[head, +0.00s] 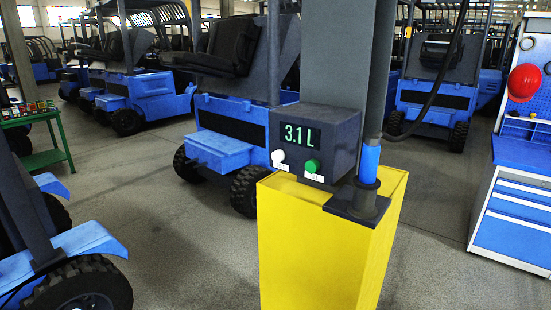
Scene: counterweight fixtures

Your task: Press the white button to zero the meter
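The meter (345,130) is a dark grey box on top of a yellow pedestal (310,240), against a grey column. Its lit display (300,135) reads "3.1 L" in green. The white button (278,155) is on the front face below the display, at the left. A green button (312,166) is to its right, with small labels below both. Neither of my grippers is in the head view, and nothing covers the buttons.
A blue nozzle (369,160) with a dark hose stands in a holder at the pedestal's right. Blue forklifts (230,120) stand behind and at the left. A blue workbench (520,195) with a red helmet (524,82) is at the right. The floor before the pedestal's left is clear.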

